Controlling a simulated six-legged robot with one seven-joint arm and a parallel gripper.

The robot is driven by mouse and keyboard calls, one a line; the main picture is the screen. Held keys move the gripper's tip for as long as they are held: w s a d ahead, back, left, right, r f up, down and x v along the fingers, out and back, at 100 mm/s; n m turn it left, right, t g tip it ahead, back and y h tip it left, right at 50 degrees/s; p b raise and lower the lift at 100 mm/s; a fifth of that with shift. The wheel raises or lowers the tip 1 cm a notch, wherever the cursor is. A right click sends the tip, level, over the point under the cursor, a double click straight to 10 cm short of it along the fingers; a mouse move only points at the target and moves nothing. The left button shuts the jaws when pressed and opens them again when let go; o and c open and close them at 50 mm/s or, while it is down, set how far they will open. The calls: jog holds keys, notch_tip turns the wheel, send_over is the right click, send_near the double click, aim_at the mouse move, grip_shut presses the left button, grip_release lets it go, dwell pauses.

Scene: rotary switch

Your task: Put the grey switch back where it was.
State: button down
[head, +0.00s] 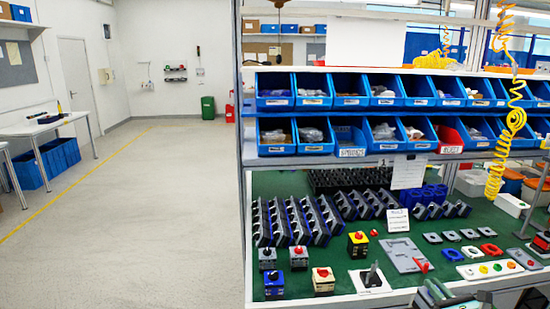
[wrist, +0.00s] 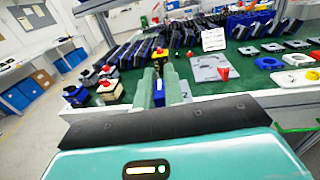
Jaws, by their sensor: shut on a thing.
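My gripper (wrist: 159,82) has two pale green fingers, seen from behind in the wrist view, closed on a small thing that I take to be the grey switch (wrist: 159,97). Only a narrow dark blue and grey strip of it shows between the fingers; the rest is hidden. In the head view my gripper (head: 440,292) is at the bottom right, at the front edge of the green bench (head: 335,262), partly cut off. What it holds cannot be made out there. A white base plate with a dark upright knob (head: 370,279) stands on the bench to its left.
A yellow and black one (head: 358,244) is behind. A grey plate (head: 405,255) lies mid-bench. Blue bins (head: 310,90) fill shelves above.

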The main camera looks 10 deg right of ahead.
jog(key=w+a+f+n+y, duration=0.1)
jog(key=a+f, duration=0.3)
jog(key=a, duration=0.7)
jog(key=w+a+f+n+g+y, duration=0.1)
jog(key=a+f+y, duration=0.3)
jog(key=a, duration=0.8)
jog(key=w+a+f+n+g+y, duration=0.1)
jog(key=a+f, duration=0.4)
jog(key=a, duration=0.6)
jog(key=shift+w+a+n+y, duration=0.25)
jog(key=shift+w+n+y, duration=0.45)
jog(key=shift+w+n, duration=0.4)
